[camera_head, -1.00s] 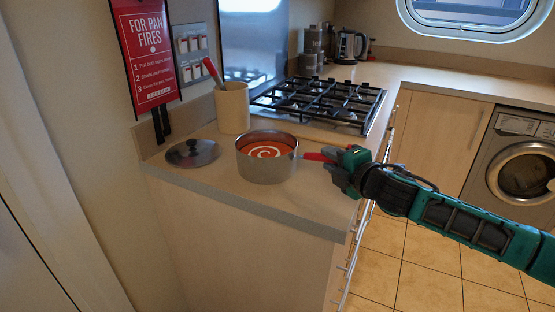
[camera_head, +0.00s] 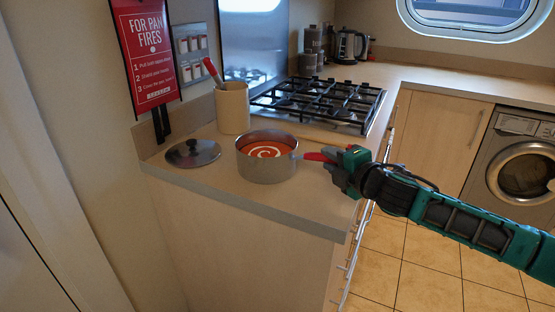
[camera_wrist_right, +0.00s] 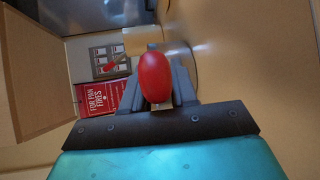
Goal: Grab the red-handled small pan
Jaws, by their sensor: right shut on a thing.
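The small pan (camera_head: 267,170) stands on the counter in the head view, with red soup and a white swirl in it. Its red handle (camera_head: 314,157) points right. My right gripper (camera_head: 328,161) is shut on the red handle. In the right wrist view the handle's rounded red end (camera_wrist_right: 155,77) sits between my gripper's fingers (camera_wrist_right: 160,85), hiding most of the pan. My left gripper is not in view.
A dark lid (camera_head: 193,153) lies left of the pan. A beige utensil pot (camera_head: 233,110) stands behind it. A black gas hob (camera_head: 322,100) is behind right. The counter's front edge (camera_head: 265,205) is close, and bare counter lies before the pan.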

